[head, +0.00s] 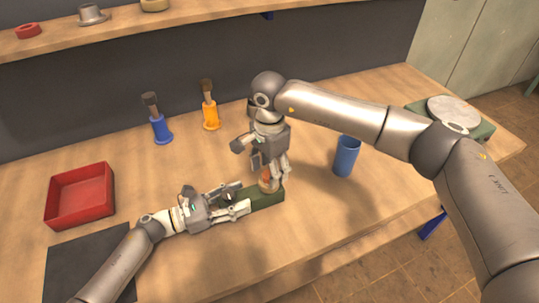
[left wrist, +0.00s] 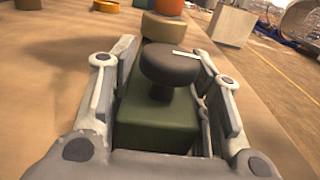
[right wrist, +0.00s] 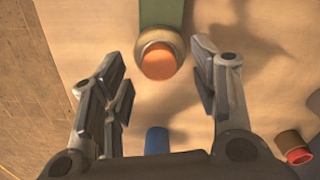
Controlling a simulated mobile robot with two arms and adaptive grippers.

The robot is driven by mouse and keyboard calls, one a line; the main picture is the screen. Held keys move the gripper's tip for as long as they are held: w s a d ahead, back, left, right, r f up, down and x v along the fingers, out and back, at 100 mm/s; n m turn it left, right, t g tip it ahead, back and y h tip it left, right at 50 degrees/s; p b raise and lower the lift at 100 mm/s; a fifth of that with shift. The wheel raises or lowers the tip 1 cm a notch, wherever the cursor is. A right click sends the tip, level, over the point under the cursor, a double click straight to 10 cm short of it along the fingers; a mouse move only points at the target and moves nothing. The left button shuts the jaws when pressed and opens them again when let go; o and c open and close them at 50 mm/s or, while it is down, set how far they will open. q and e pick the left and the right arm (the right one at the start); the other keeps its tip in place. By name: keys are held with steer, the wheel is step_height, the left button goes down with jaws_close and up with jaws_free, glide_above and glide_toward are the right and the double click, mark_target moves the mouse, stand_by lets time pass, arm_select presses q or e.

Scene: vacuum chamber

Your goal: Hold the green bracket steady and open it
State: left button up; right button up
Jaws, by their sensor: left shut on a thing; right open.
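The green bracket (head: 268,199) lies on the wooden bench. It also shows in the left wrist view (left wrist: 160,125), with a dark round knob (left wrist: 168,65) on top. My left gripper (head: 244,198) is shut on the bracket, fingers along its two sides. At the bracket's far end is a round tan fitting (head: 267,185) with an orange centre, clearer in the right wrist view (right wrist: 158,60). My right gripper (head: 270,166) points down over that end.
A blue cup (head: 346,157) stands right of my right gripper. A blue-handled brush (head: 160,126) and an orange-handled brush (head: 209,108) stand behind. A red tray (head: 79,195) and a dark mat (head: 85,264) lie left. A round metal disc (head: 453,111) sits at the far right.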

mark_target(269, 174)
steer(key=shift+f, duration=0.5)
jaws_close()
steer(key=shift+r, duration=0.1)
steer(key=shift+r, duration=0.15)
stand_by(0.6)
steer(key=shift+r, duration=1)
steer(key=shift+r, duration=2)
arm_select(q)
steer(key=o, duration=1.5)
